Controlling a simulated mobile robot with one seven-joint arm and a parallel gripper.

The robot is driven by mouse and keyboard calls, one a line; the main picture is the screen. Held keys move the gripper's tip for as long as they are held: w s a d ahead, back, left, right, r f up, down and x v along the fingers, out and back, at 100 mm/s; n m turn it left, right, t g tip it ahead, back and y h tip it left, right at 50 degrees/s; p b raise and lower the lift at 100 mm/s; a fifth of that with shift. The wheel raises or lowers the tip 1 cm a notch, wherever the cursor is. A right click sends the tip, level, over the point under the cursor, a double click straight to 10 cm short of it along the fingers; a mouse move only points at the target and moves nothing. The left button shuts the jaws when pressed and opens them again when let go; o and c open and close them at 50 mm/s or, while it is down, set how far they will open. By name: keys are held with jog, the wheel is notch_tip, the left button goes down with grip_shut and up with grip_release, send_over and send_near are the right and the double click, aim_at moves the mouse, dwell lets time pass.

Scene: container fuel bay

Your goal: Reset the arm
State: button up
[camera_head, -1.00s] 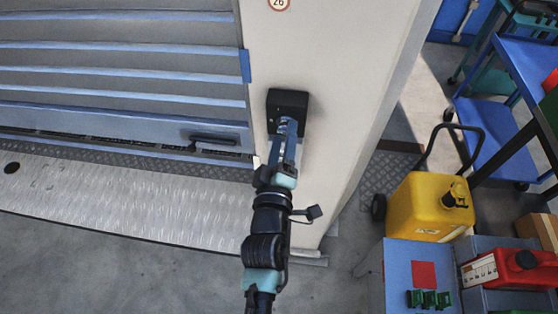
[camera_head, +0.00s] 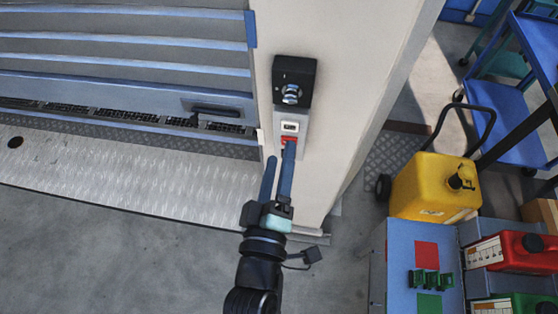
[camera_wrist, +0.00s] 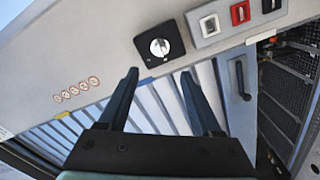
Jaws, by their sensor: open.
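My gripper (camera_head: 281,151) is open and empty, in front of the lower part of a pale post (camera_head: 345,90). In the wrist view its two dark fingers (camera_wrist: 159,72) stand well apart with nothing between them. A black switch box with a silver knob (camera_head: 291,93) is on the post above the fingertips, and it shows in the wrist view (camera_wrist: 160,46) too. Below the box are a white-framed switch (camera_head: 290,127) and a red one (camera_head: 288,139), which the right finger partly covers. I cannot tell whether the finger touches the panel.
A slatted shutter (camera_head: 120,61) with a dark handle (camera_head: 216,110) is at left. Metal tread plate (camera_head: 130,175) lies below it. A yellow jerrycan (camera_head: 425,190), a blue cart (camera_head: 535,65) and a grey bench (camera_head: 395,250) with red and green items stand right. Floor is clear lower left.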

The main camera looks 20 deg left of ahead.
dwell(0.4)
jog(key=w+d+r+m+t+h, duration=0.1)
jog(key=w+d+r+m+t, duration=0.15)
jog(key=r, duration=0.55)
jog(key=w+d+r+m+t+h, duration=0.1)
jog(key=w+d+r+m, duration=0.15)
jog(key=r, duration=0.55)
jog(key=w+d+r+m+t+h, duration=0.1)
jog(key=w+r+m+t, duration=0.2)
jog(key=r, duration=0.5)
jog(key=s+d+r+m+t+h, duration=0.1)
jog(key=s+d+r+m, duration=0.2)
jog(key=r, duration=0.9)
jog(key=s+d+r+m+t+h, duration=0.1)
jog(key=s+d+r+m+t, duration=0.1)
jog(key=r, duration=1.1)
jog(key=shift+s+d+r+m, duration=0.2)
jog(key=shift+s+d+m, duration=0.55)
jog(key=shift+s+m, duration=0.4)
jog(key=shift+t, duration=0.25)
